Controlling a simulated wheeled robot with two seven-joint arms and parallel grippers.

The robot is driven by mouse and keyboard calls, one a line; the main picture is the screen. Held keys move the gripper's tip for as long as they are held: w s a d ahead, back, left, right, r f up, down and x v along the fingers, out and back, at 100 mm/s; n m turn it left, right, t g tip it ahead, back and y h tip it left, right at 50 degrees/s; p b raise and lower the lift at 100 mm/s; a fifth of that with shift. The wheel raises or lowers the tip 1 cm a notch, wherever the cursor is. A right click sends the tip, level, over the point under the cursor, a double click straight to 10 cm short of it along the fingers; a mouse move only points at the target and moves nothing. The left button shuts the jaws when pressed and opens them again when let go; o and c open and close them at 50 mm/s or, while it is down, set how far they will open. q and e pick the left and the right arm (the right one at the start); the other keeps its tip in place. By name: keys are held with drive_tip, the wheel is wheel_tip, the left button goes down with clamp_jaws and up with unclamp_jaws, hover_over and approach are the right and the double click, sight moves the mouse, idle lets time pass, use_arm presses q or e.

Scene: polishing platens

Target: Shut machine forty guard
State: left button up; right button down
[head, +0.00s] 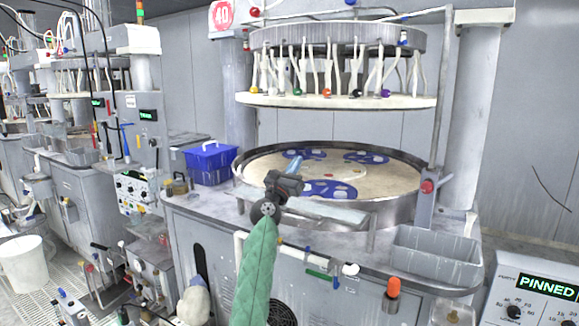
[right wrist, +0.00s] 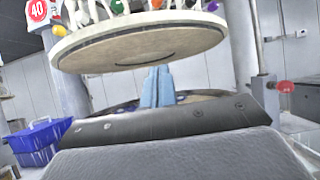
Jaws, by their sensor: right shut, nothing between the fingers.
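Machine forty, marked by the red sign "40" (head: 222,14), has a round platen with a metal rim (head: 400,156). A flat grey panel (head: 335,212), which looks like its guard, lies almost level along the front of the rim, folded outward. My right gripper (head: 295,161) is shut and empty over the near left part of the platen, just behind the panel's left end. Its blue fingers also show in the right wrist view (right wrist: 157,88), pointing towards the platen under the raised upper plate (right wrist: 140,45). Part of the panel is hidden behind my right gripper. My left gripper is out of view.
A blue bin (head: 210,164) stands left of the platen, and a grey tray (head: 435,256) stands right. A post with a red knob (head: 427,187) rises at the right rim. The upper plate (head: 335,101) hangs above with open room below. A "PINNED" display (head: 545,287) is at lower right.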

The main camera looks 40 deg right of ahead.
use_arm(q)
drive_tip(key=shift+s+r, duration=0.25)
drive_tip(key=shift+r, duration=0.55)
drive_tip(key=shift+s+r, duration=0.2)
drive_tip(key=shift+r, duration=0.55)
use_arm(e)
drive_tip(key=shift+s+a+r, duration=0.3)
drive_tip(key=shift+a, duration=0.25)
drive_tip(key=shift+s+a+r, duration=0.25)
drive_tip(key=shift+a+r, duration=0.1)
drive_tip(key=shift+a, duration=0.25)
drive_tip(key=shift+s+a+r, duration=0.3)
drive_tip(key=shift+a, duration=0.25)
